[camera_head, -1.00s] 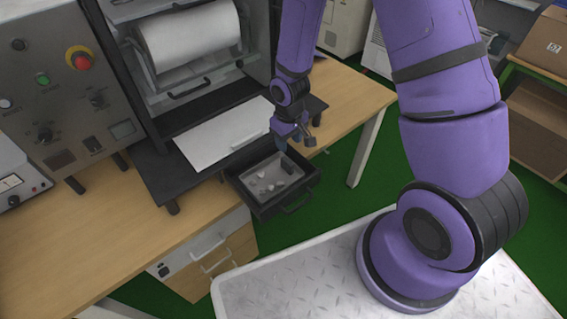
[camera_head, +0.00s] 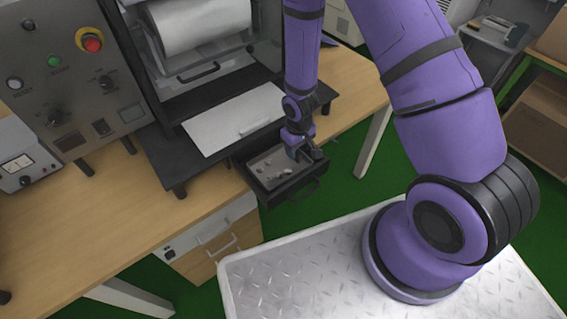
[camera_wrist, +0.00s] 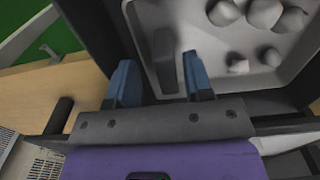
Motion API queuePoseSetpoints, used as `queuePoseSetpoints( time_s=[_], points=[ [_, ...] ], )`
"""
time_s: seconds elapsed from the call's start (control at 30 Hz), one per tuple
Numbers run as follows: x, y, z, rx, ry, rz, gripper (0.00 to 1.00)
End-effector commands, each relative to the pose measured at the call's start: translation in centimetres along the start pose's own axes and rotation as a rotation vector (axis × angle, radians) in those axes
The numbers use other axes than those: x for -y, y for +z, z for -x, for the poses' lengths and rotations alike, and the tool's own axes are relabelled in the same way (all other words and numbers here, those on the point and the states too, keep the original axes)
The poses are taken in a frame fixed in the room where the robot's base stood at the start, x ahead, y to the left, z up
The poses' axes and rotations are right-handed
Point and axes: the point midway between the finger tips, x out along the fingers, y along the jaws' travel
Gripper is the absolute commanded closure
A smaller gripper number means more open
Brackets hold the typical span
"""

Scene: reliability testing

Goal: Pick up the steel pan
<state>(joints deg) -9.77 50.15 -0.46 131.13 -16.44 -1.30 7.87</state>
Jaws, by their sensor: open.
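The steel pan (camera_head: 258,170) is a shallow light-grey tray holding several grey stone-like lumps. It sits inside a black pulled-out drawer (camera_head: 281,198). In the wrist view the pan (camera_wrist: 209,78) fills the upper right, and a dark grey bar-like piece (camera_wrist: 165,58) stands at its left side. My gripper (camera_head: 304,155) is at the right end of the pan in the head view. In the wrist view its two blue fingers (camera_wrist: 162,80) are apart, one on each side of the dark piece, with a gap visible. Contact with it cannot be told.
The drawer has a black front handle (camera_head: 300,193). A white plate (camera_head: 235,120) lies on the black shelf behind it. A control panel (camera_head: 75,90) and a meter box (camera_head: 22,160) stand on the wooden table (camera_head: 120,215).

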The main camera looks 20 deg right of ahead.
Motion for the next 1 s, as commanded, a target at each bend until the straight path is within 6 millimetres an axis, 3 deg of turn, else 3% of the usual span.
queuePoseSetpoints(
  time_s=[0.2,0.47,0.67,1.0],
  points=[
    [-0.1,0.0,-1.9,0.001,0.001,-0.001,0.53],
    [-0.1,0.0,-2.0,-0.001,0.001,-0.001,0.53],
    [-0.1,0.0,-2.0,-0.001,0.0,-0.001,0.95],
    [0.0,0.0,-1.8,-0.001,0.0,-0.001,0.95]
  ],
)
